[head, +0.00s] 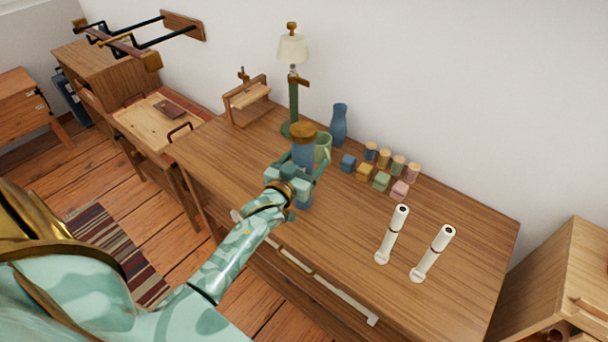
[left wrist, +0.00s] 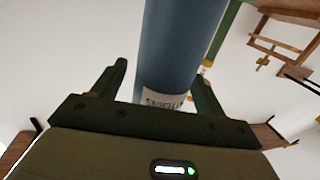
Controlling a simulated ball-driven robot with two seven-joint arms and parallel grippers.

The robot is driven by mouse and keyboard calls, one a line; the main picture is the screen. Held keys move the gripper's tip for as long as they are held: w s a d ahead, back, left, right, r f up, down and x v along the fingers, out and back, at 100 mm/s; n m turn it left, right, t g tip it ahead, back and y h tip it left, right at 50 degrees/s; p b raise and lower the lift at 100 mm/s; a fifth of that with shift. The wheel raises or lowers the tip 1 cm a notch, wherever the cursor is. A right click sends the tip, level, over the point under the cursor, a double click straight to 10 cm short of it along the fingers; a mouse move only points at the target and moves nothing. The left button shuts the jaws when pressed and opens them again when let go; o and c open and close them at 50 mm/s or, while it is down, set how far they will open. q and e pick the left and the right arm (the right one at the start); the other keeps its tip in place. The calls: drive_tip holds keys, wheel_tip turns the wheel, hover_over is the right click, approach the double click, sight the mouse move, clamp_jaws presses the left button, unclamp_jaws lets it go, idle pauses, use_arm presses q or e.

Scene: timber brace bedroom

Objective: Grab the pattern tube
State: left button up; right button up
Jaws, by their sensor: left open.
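A blue tube (head: 303,153) with a brown cap stands upright near the front left part of the wooden desk (head: 220,150). In the left wrist view the tube (left wrist: 178,45) fills the middle, with a white lettered label low on it. My left gripper (head: 301,172) is at the tube, partly covering it in the head view. Its two fingers (left wrist: 163,85) are open, one on each side of the tube. Whether either finger touches it I cannot tell. My right gripper is in neither view.
A green mug (head: 323,147) stands close behind the tube. A lamp (head: 292,60), a blue vase (head: 339,125) and several small coloured blocks (head: 381,181) are further back.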

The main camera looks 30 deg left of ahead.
use_arm(q)
drive_tip(key=shift+w+a+f, duration=0.1)
drive_tip(key=shift+w, duration=0.5)
drive_tip(key=shift+s, duration=0.1)
drive_tip(key=shift+c, duration=0.3)
drive_tip(key=c, duration=1.1)
